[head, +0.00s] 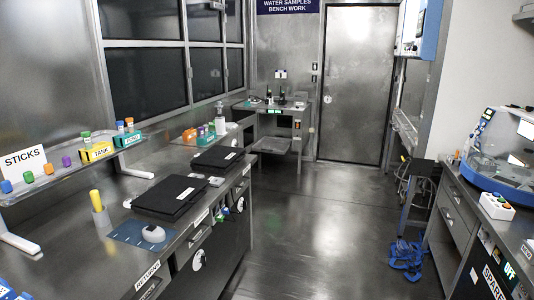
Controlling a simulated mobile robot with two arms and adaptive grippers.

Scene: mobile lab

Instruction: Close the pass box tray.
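No part of either gripper shows in the head view. No thing is clearly labelled as the pass box in this view. At the far end, beside the metal door, a steel bench (293,108) carries small dark items. A flat grey tray-like panel (272,147) sticks out low at its front left. I cannot tell whether this panel is the pass box tray. It is far from me and small in the picture.
On the right, a counter carries a blue round machine (500,172). The middle aisle (315,225) is clear.

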